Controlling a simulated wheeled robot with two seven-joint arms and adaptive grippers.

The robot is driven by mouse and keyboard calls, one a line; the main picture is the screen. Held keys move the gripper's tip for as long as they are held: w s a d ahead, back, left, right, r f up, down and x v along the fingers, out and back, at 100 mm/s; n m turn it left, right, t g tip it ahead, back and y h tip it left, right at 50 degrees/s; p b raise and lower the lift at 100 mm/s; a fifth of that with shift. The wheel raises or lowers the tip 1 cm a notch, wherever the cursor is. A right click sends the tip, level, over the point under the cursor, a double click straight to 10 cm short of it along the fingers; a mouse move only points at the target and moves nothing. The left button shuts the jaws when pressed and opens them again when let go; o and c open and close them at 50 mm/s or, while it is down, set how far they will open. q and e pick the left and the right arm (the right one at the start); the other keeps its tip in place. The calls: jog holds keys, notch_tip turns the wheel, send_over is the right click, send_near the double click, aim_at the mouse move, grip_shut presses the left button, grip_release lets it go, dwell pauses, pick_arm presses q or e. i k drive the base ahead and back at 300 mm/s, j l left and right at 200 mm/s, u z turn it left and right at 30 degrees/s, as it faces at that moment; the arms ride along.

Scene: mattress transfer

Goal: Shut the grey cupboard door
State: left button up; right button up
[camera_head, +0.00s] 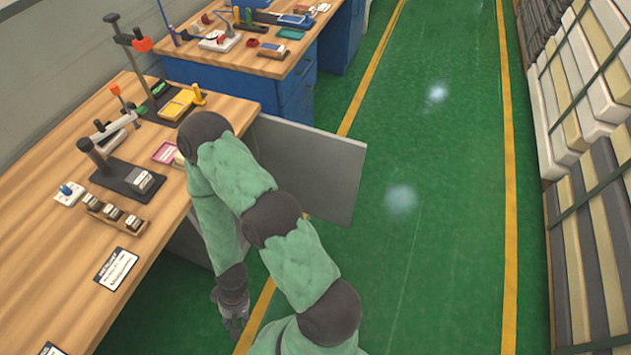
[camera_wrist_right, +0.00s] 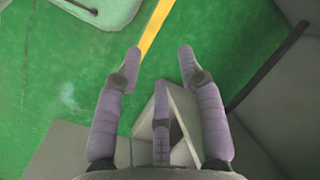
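The grey cupboard door (camera_head: 318,168) stands open in the head view, sticking out from the front of the wooden bench into the green aisle. My right arm passes in front of it and hides part of its left side. My right gripper (camera_head: 234,322) hangs low on the near side of the door, apart from it as far as I can see. In the right wrist view the gripper (camera_wrist_right: 158,54) has its fingers spread with nothing between the tips. Grey panels show around it there, but I cannot tell which is the door. My left gripper is not in view.
The wooden bench (camera_head: 55,255) on the left carries tools, blocks and labels. A blue workbench (camera_head: 297,88) stands beyond the door. Strapped stacks of mattress-like slabs (camera_head: 600,215) line the right side. The green floor (camera_head: 440,190) between yellow lines is clear.

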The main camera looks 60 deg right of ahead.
aim_at(321, 170)
jog(key=k+l, duration=0.2)
jog(key=l, duration=0.3)
jog(key=k+l+u, duration=0.15)
jog(key=l, duration=0.3)
jog(key=k+l, duration=0.35)
jog(key=k+l+u, duration=0.15)
jog(key=l, duration=0.45)
jog(key=k+l, duration=0.35)
jog(key=l+u, duration=0.1)
jog(key=l, duration=1.2)
jog(key=k+l+u, duration=0.15)
jog(key=l, duration=0.5)
jog(key=l+u, duration=0.1)
jog(key=l, duration=0.55)
